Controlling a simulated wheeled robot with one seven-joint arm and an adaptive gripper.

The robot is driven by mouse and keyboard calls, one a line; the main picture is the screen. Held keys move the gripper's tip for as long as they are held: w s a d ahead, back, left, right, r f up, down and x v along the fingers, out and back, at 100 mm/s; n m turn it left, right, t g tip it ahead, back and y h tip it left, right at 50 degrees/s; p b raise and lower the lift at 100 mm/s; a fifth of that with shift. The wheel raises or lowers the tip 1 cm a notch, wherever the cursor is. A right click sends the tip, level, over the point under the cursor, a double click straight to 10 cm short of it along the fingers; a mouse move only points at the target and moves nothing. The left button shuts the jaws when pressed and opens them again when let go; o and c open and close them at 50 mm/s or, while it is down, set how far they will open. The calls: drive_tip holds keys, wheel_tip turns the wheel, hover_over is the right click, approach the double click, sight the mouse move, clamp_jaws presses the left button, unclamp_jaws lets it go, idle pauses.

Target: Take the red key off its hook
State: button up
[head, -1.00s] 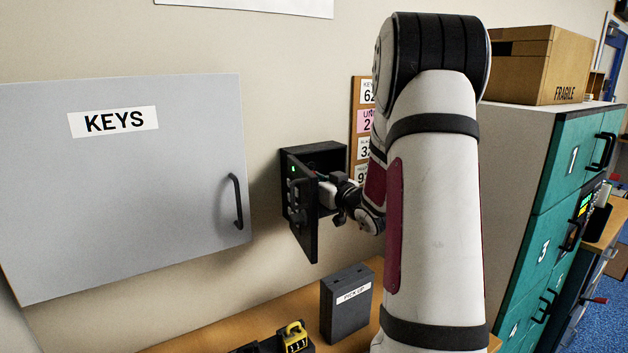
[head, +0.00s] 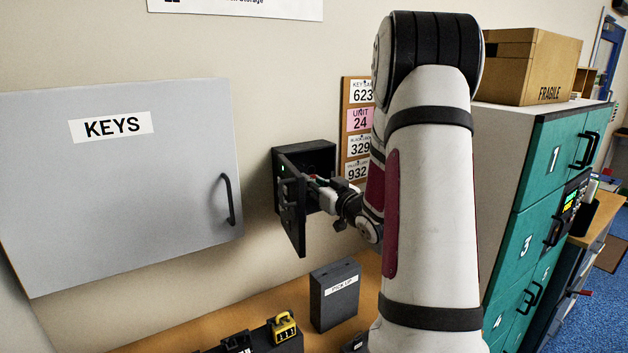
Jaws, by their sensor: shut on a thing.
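My gripper (head: 322,196) is at the mouth of a small dark wall box (head: 313,157). The box's door (head: 291,215) stands open toward the left, with a green light on it. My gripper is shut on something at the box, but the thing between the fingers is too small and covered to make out. A tiny reddish spot shows just inside the box by the fingertips; I cannot tell if it is the red key. No hook can be made out. The grey KEYS cabinet (head: 120,190) on the wall at left has its door shut.
A dark PICK UP box (head: 334,296) stands on the wooden counter below. A yellow padlock (head: 284,328) sits on a dark block at the front. Number cards (head: 359,120) hang behind my arm. Teal lockers (head: 545,210) with a FRAGILE carton (head: 530,68) on top stand at right.

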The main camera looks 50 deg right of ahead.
drive_tip(key=p+v, duration=0.1)
drive_tip(key=v, duration=0.2)
drive_tip(key=shift+s+p, duration=0.2)
drive_tip(key=shift+p, duration=0.2)
